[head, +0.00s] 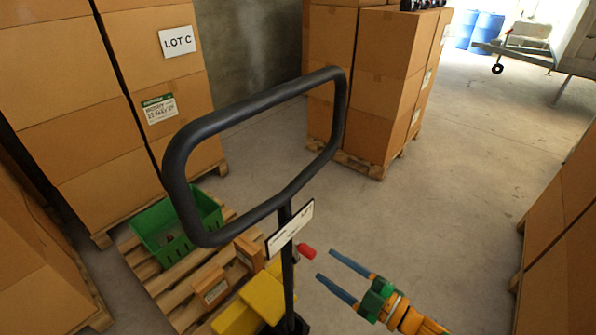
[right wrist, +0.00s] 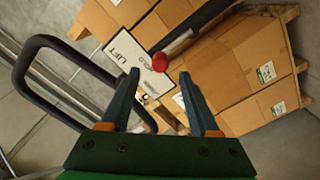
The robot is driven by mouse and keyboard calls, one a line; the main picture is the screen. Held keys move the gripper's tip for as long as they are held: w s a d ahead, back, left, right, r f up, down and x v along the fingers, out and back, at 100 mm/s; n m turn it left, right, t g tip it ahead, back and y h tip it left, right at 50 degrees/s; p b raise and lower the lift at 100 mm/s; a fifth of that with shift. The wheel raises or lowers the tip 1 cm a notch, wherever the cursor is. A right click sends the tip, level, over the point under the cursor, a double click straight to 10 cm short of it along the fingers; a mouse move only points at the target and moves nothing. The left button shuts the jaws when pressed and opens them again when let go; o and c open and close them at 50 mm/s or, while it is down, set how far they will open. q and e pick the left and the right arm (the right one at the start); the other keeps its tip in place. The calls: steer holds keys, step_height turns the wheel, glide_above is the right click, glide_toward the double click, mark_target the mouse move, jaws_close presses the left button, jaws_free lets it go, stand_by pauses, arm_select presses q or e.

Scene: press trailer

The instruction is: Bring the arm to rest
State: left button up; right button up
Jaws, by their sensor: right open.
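My right gripper (head: 336,278) is open and empty, just right of the pallet jack's column in the head view. Its two blue-grey fingers point toward a red knob (head: 306,251) beside the column. In the right wrist view the red knob (right wrist: 159,61) shows beyond and between the open fingertips (right wrist: 158,85); I cannot tell whether they touch it. A black loop handle (head: 258,116) stands upright on the jack, with a white label plate (head: 290,226) below it. The left gripper is not in view.
A wooden pallet (head: 160,283) under the jack carries a green crate (head: 176,226) and small boxes. Stacked cartons (head: 110,100) stand left, more cartons (head: 368,85) at the back, and others (head: 563,240) at the right edge. Bare floor (head: 460,160) lies between the back and right stacks.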

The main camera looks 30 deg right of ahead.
steer(key=s+d+f+m+g+h, duration=0.1)
steer(key=d+f+m+g+h, duration=0.15)
steer(key=f, duration=0.45)
steer(key=s+d+f+m+g+h, duration=0.1)
steer(key=s+f+m+h, duration=0.15)
steer(key=f, duration=0.35)
steer(key=s+a+f+m+g+h, duration=0.2)
steer(key=s+f+m+g, duration=0.35)
steer(key=f, duration=0.85)
steer(key=s+a+f+g, duration=0.3)
steer(key=s, duration=0.5)
steer(key=s+a+f+g, duration=0.3)
steer(key=s+a+f, duration=0.1)
steer(key=s, duration=0.5)
steer(key=shift+f+g, duration=0.25)
steer(key=shift+g, duration=0.05)
steer(key=shift+w+a+m, duration=0.1)
steer(key=shift+m, duration=0.15)
